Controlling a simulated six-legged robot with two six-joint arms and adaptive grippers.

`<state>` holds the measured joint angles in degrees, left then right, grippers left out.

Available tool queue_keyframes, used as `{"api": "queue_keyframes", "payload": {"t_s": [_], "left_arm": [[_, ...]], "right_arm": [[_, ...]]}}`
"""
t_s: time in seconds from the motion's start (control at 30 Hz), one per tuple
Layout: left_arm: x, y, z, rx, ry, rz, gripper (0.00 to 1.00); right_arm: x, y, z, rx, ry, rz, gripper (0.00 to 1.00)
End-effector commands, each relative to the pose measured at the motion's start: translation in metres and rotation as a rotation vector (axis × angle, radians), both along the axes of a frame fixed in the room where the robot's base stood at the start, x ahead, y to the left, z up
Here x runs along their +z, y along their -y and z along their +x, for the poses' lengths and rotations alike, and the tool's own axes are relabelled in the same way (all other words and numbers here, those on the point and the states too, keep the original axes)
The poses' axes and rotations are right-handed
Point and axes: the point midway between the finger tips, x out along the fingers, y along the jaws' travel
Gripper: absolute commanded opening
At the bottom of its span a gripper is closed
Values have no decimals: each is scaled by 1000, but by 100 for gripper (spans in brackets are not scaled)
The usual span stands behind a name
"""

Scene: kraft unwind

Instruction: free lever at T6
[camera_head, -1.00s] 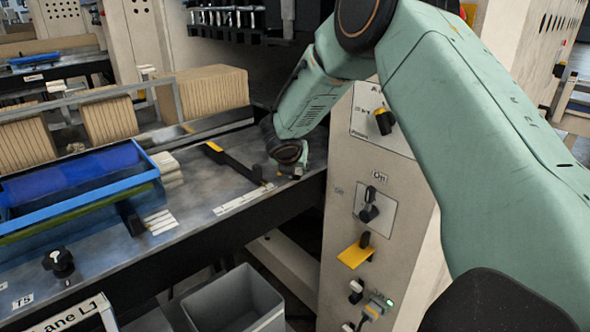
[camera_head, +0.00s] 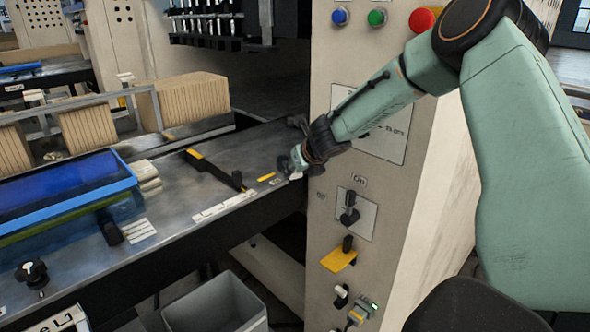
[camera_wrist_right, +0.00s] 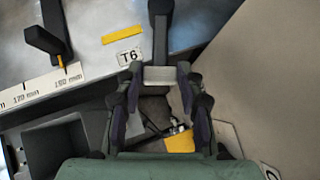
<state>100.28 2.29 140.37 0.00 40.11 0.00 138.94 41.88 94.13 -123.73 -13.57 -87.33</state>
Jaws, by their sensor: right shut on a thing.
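The T6 label (camera_wrist_right: 129,57) lies on the metal bed in the right wrist view, near a yellow mark (camera_wrist_right: 122,35). A dark lever (camera_wrist_right: 160,28) stands just right of the label, with a pale grey block (camera_wrist_right: 160,76) at its near end. My right gripper (camera_wrist_right: 160,72) is shut on the lever at this end, one finger on each side. In the head view my right gripper (camera_head: 291,164) is at the bed's right end, beside the cabinet, and hides most of the lever. My left gripper is not in view.
The cream cabinet (camera_head: 322,240) with a black rotary switch (camera_head: 349,212) and a yellow-plated switch (camera_head: 340,258) stands close to the gripper. Another black lever (camera_head: 215,168) lies left along the bed. A blue tray (camera_head: 60,212) is farther left. A grey bin (camera_head: 215,305) stands below.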

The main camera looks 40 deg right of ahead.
Motion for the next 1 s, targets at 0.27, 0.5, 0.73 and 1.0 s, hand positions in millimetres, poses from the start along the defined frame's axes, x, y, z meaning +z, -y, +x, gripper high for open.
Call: {"api": "queue_keyframes", "payload": {"t_s": [0.27,0.5,0.73,1.0], "left_arm": [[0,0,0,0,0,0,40],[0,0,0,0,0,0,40],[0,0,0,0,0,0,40],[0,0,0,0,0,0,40]], "right_arm": [[1,2,0,10,3,-2,0],[1,3,-1,9,3,-1,41],[1,2,-1,9,2,-1,60],[1,2,-1,8,1,0,60]]}}
